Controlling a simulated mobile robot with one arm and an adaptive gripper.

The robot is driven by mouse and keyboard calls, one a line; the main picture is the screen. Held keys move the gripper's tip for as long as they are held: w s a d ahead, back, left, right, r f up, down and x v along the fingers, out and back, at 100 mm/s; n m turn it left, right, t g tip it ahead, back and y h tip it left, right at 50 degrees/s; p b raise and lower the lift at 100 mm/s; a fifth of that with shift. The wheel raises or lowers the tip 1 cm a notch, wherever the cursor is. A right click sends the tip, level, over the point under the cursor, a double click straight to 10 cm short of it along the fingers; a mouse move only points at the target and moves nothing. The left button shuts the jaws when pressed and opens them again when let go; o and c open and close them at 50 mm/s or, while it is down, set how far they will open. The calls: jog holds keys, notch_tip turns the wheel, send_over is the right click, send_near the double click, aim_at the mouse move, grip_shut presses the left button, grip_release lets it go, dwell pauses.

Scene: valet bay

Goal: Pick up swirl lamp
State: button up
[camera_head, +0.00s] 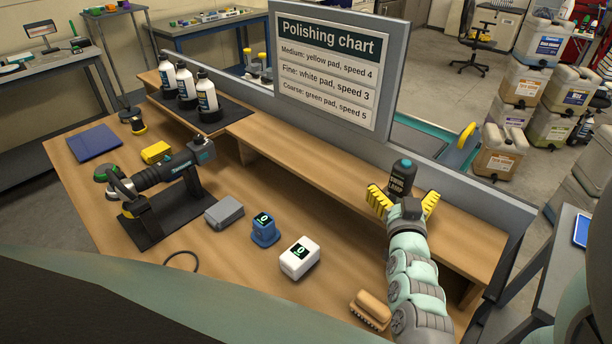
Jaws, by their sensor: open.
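My gripper (402,203) has yellow ribbed fingers spread to either side of the lamp. It is open, and the lamp shows between and beyond the fingers. My wrist hides the lamp's lower part, so I cannot tell whether the fingers touch it.
A polisher (165,174) rests on a black stand at the left of the bench. A grey block (224,212), a blue device (265,230), a white device (299,258) and a brush (371,309) lie in front. The polishing chart (328,70) stands behind the shelf.

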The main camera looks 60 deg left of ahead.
jog(key=shift+w+a+r, duration=0.1)
jog(key=shift+w+a, duration=0.3)
jog(key=shift+a, duration=0.3)
jog(key=shift+w+a, duration=0.2)
jog(key=shift+w, duration=0.05)
jog(key=c, duration=1.5)
